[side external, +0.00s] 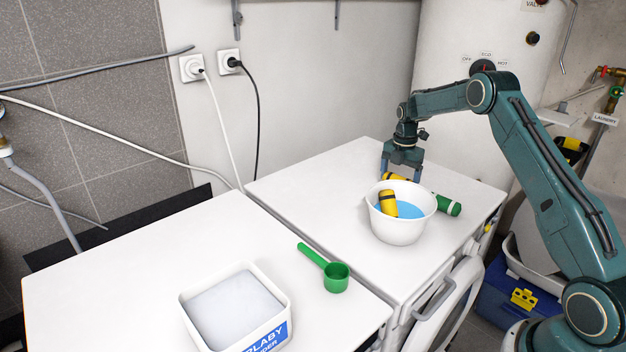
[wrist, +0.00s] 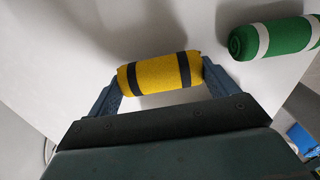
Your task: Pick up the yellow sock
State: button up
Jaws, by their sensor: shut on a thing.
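A yellow sock roll with dark bands (wrist: 158,75) lies between my gripper's fingers in the wrist view, one finger at each end. My gripper (side external: 402,170) is shut on it, behind the white bowl, at or just above the white top; I cannot tell which. In the side view only part of this sock (side external: 394,177) shows above the bowl rim. A second yellow roll with dark bands (side external: 388,203) rests tilted inside the bowl.
The white bowl (side external: 398,232) holds something blue. A green roll with white bands (side external: 447,205) lies to its right and also shows in the wrist view (wrist: 275,38). A green scoop (side external: 336,277) and a white powder tub (side external: 238,312) stand nearer the camera.

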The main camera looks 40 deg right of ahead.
aim_at(399, 177)
notch_tip(399, 177, up, 18)
jog(key=shift+r, duration=0.15)
dwell(0.3)
jog(key=shift+a, duration=0.1)
dwell(0.5)
